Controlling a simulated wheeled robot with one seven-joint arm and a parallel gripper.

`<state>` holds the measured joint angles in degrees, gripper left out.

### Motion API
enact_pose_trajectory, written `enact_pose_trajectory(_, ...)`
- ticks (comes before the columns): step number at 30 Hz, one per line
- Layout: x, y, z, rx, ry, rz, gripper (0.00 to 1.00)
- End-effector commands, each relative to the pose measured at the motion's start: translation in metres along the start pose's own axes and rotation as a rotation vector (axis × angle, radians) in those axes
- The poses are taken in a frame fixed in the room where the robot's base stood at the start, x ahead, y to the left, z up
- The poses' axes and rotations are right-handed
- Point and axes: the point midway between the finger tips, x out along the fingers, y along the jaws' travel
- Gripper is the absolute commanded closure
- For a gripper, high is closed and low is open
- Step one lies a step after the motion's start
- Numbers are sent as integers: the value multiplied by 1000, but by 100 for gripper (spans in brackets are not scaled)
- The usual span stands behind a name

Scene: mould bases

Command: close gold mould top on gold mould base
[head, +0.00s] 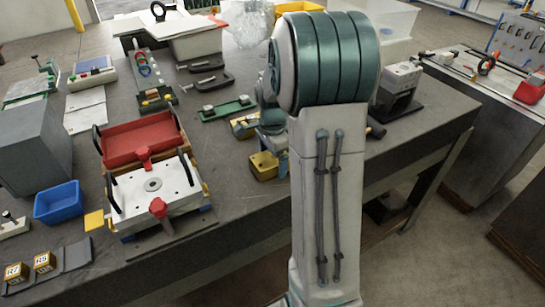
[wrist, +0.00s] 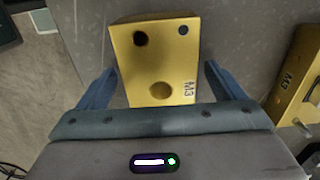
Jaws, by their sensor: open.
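A gold block marked M3 (wrist: 160,60), with two holes and a round dimple on its upper face, lies under my gripper (wrist: 160,72) in the wrist view; it looks like the mould top. The open fingers stand on its left and right, with narrow gaps visible. A second gold M3 block (wrist: 295,75), with a pale pin-like part, is cut off at the right edge and looks like the mould base.
A green mould base (head: 228,108) lies just behind the gold one. A white plate fixture with a red tray (head: 140,140) stands to the left, beside a blue bin (head: 58,202). A dark press-like block (head: 398,92) is right of my arm. Bare bench lies left of the holed block.

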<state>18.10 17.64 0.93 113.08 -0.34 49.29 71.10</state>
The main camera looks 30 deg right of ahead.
Motion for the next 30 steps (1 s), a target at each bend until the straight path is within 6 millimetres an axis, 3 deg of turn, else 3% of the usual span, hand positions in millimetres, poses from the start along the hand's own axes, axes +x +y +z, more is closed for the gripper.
enact_pose_trajectory(4,0,0,0,0,0,0,14)
enact_pose_trajectory(12,0,0,0,0,0,0,87)
enact_pose_trajectory(30,-18,-1,0,-1,2,-4,87)
